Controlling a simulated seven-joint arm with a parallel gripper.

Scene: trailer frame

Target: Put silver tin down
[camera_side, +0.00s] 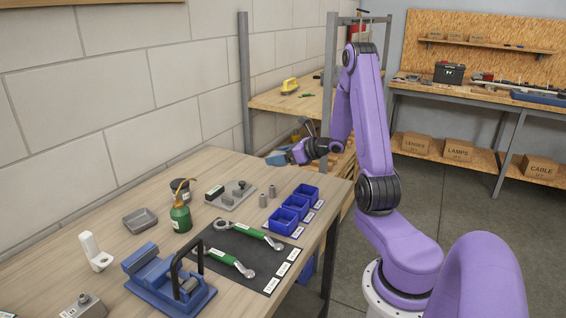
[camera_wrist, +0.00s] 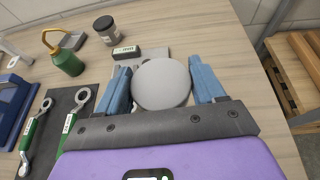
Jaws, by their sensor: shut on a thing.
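The silver tin (camera_wrist: 163,83) shows in the wrist view as a round grey lid between the two blue fingers of my gripper (camera_wrist: 163,86). The fingers are shut on its sides. In the side view my gripper (camera_side: 276,158) is at the far end of the wooden table (camera_side: 145,185), apparently above the tabletop. The tin cannot be made out clearly there. The tin's underside is hidden in both views.
Blue bins (camera_side: 295,206), a grey fixture plate (camera_side: 231,195), a dark jar (camera_side: 180,188), a green oil can (camera_side: 181,212), a grey tray (camera_side: 140,220), a blue vise (camera_side: 168,283) and a black mat with wrenches (camera_side: 225,245) occupy the table. Bare wood lies around the back.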

